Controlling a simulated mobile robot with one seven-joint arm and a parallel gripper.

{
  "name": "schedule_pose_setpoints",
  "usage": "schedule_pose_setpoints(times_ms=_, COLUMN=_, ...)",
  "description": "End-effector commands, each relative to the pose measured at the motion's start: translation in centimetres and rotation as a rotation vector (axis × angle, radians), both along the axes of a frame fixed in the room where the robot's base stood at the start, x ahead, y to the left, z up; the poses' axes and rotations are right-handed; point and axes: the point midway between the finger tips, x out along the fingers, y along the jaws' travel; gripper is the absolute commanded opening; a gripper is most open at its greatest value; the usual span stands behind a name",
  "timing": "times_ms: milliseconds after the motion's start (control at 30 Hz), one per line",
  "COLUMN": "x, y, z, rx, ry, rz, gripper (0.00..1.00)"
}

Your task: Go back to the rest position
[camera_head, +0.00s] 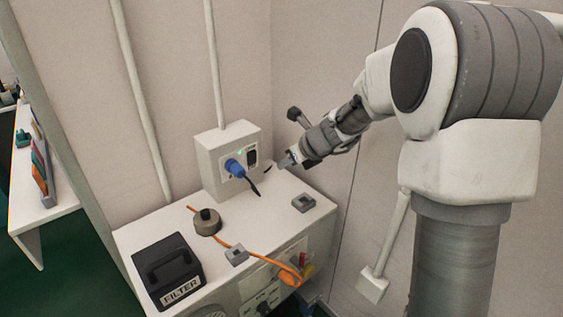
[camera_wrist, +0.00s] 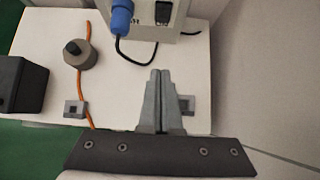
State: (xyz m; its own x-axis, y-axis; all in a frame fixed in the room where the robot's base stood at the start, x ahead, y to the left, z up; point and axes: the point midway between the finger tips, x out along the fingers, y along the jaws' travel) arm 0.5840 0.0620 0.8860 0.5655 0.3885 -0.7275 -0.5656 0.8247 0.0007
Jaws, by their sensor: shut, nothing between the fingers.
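My gripper (camera_wrist: 158,98) is shut and empty, its two fingers together in the wrist view. In the head view my gripper (camera_head: 284,163) hangs above the right rear part of a white bench (camera_head: 290,226), just right of a blue plug (camera_head: 236,167). The plug sits in a grey wall box (camera_head: 212,150) with a lit green light, and a black cable hangs from it. My arm reaches in from the right. Whether the fingertips touch anything below is not clear, but they look clear of the bench top.
On the bench are a black FILTER box (camera_head: 168,268), a round brown knobbed weight (camera_head: 207,221), an orange cable (camera_head: 228,240) and two small grey clips, one at left (camera_head: 237,254) and one at right (camera_head: 304,202). Walls stand close behind and to the right. A white side table (camera_head: 30,190) is far left.

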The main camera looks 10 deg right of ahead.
Motion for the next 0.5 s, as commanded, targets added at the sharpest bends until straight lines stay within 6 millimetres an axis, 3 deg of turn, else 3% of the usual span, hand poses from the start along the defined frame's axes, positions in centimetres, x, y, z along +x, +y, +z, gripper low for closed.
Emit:
schedule_pose_setpoints(times_ms=300, x=-0.4, y=0.1, z=0.4, rx=-0.017, ry=-0.012, rz=0.025, gripper=0.00)
schedule_pose_setpoints(times_ms=367, x=-1.0, y=0.3, z=1.2, rx=-0.051, ry=-0.033, rz=0.072, gripper=0.00)
schedule_pose_setpoints(times_ms=500, x=-4.3, y=0.8, z=4.0, rx=-0.209, ry=-0.125, rz=0.287, gripper=0.00)
